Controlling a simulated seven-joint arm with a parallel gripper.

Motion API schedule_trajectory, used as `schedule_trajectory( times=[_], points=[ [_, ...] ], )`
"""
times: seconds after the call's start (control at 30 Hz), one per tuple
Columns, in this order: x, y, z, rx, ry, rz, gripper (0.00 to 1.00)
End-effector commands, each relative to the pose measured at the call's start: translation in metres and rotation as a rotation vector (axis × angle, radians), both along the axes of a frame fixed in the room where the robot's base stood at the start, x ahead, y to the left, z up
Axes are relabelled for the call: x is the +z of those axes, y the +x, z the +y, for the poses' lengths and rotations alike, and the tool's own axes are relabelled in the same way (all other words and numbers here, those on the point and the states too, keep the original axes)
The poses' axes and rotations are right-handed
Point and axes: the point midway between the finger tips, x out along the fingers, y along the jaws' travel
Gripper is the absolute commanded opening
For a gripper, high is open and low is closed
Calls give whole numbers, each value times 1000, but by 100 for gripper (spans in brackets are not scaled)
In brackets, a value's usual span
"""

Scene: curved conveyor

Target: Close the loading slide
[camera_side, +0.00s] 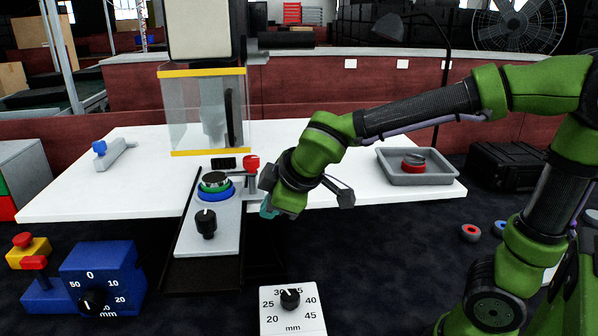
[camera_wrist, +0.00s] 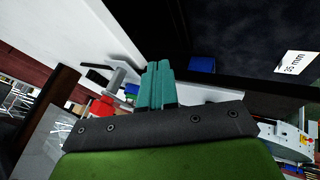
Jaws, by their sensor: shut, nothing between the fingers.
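The loading slide (camera_side: 208,245) is a grey plate with a black knob (camera_side: 205,222) on top. It sticks out toward the front from the machine, over black rails. A round part with blue and green rings (camera_side: 215,184) sits on its rear end. My gripper (camera_side: 267,208) is just right of the slide, its teal fingertips low near the table's front edge and apart from the knob. In the wrist view the teal fingers (camera_wrist: 159,85) are together, with nothing seen between them. The slide is hard to make out in that view.
A clear box with yellow edges (camera_side: 205,112) stands behind the slide. A red knob (camera_side: 251,163) is close behind my gripper. A grey tray (camera_side: 419,178) holds a red and grey part at right. A blue dial box (camera_side: 98,278) and a white dial box (camera_side: 293,318) stand in front.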

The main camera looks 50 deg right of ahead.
Motion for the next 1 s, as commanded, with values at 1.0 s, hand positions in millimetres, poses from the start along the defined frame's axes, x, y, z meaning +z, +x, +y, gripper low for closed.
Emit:
schedule_trajectory(
  times=[1.0],
  points=[
    [75, -27, -16, 194, 3, 0, 0]
  ],
)
